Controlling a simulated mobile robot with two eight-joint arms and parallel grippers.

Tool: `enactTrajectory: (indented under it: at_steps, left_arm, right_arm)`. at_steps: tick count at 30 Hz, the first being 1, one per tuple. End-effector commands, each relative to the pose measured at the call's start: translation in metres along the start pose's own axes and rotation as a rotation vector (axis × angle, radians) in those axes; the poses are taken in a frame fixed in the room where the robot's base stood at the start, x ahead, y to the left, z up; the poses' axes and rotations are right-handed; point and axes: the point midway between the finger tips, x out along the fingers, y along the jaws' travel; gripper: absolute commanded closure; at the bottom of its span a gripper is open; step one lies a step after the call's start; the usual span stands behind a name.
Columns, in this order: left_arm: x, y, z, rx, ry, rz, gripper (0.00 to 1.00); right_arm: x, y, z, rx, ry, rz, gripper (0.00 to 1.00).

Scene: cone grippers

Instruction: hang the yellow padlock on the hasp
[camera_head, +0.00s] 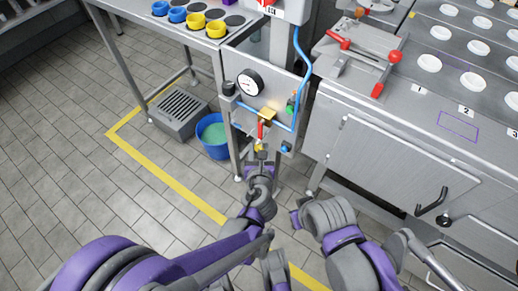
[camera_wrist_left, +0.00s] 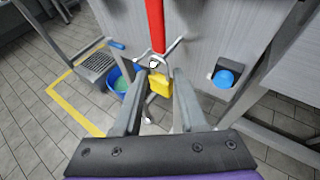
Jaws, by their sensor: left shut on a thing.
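The yellow padlock (camera_wrist_left: 160,85) is between the fingertips of my left gripper (camera_wrist_left: 161,76) in the left wrist view. It hangs upright with its pale shackle (camera_wrist_left: 154,63) on top. My left gripper (camera_head: 260,156) is shut on it, and the padlock shows as a small yellow patch (camera_head: 258,147) in the head view. The shackle is just below the lower end of a red lever (camera_wrist_left: 155,25). Thin metal there (camera_wrist_left: 173,46) may be the hasp; I cannot tell whether the shackle passes through it.
The red lever (camera_head: 261,130) hangs under a brass valve (camera_head: 268,115) on a grey panel with a gauge (camera_head: 249,82) and blue hose (camera_head: 302,75). A blue bucket (camera_head: 213,136) stands at left. A steel cabinet (camera_head: 385,165) borders the right. Floor at left is open.

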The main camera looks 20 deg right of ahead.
Motion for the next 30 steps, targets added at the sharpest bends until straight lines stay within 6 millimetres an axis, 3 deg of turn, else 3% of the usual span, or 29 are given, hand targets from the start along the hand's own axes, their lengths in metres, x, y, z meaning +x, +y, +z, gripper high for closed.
enactTrajectory:
  at_steps: [7, 8, 13, 23, 30]
  left_arm:
    - [0.0, 0.0, 0.0, 0.0, 0.0, 0.0, 1.0]
    - [0.0, 0.0, 0.0, 0.0, 0.0, 0.0, 0.54]
    - [0.0, 0.0, 0.0, 0.0, 0.0, 0.0, 0.24]
    - [-0.003, 0.0, 0.0, 0.0, 0.0, 0.0, 0.24]
    - [-0.04, -0.001, 0.002, -0.001, 0.0, -0.002, 0.24]
  right_arm:
    - [0.0, 0.0, 0.0, 0.0, 0.0, 0.0, 1.0]
    - [0.0, 0.0, 0.0, 0.0, 0.0, 0.0, 1.0]
    - [0.0, 0.0, 0.0, 0.0, 0.0, 0.0, 1.0]
    - [-0.001, 0.0, 0.0, 0.0, 0.0, 0.0, 1.0]
    - [-0.01, 0.0, -0.002, 0.0, 0.002, 0.0, 1.0]
